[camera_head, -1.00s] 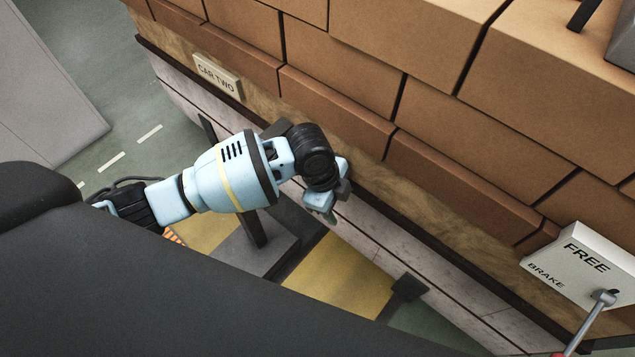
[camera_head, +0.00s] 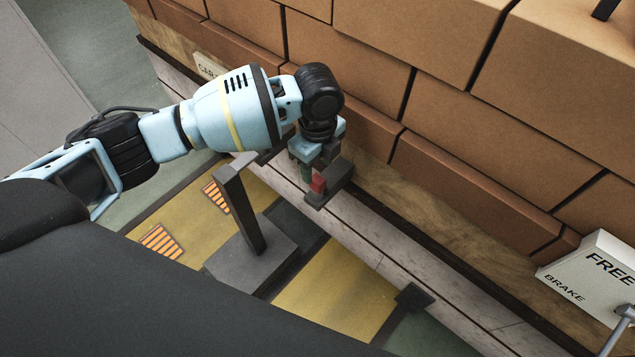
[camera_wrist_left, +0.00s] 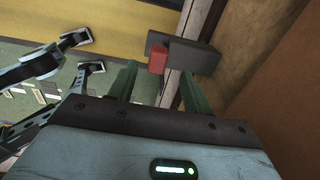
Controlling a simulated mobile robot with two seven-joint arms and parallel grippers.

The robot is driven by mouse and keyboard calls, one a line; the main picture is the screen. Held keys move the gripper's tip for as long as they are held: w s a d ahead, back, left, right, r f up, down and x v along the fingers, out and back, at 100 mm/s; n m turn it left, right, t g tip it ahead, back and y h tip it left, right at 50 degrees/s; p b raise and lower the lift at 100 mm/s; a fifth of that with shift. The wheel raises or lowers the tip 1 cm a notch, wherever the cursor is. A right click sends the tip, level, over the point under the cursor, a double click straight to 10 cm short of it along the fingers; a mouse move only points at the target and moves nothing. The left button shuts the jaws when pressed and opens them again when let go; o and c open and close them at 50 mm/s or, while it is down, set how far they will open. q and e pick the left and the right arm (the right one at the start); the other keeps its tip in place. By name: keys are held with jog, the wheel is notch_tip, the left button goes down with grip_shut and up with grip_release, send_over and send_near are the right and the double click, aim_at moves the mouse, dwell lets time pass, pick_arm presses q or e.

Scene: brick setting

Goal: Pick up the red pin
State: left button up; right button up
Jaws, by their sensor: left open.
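The red pin (camera_head: 318,182) shows as a small red block at a dark grey bracket (camera_head: 334,190) on the side of the brick-laden car. In the left wrist view the red pin (camera_wrist_left: 157,58) stands in front of the grey bracket (camera_wrist_left: 195,57). My left gripper (camera_head: 311,176) is open, with its green fingers pointing down at the bracket. In the wrist view the left gripper (camera_wrist_left: 157,75) has one finger on each side of the red pin, which appears near fingertip level. I cannot tell whether either finger touches it. My right gripper is not in view.
Large bricks (camera_head: 440,180) rise behind the bracket. A dark grey post on a block (camera_head: 250,255) stands in front, close below my left arm. A white sign reading FREE and BRAKE (camera_head: 590,275) with a lever is at the right. The yellow floor panel (camera_head: 335,300) is clear.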

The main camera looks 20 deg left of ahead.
aim_at(318, 179)
pick_arm(q)
jog(key=shift+s+f+b, duration=0.2)
jog(key=shift+f+b, duration=0.3)
jog(key=shift+f, duration=2.25)
jog(key=shift+d, duration=0.1)
grip_shut()
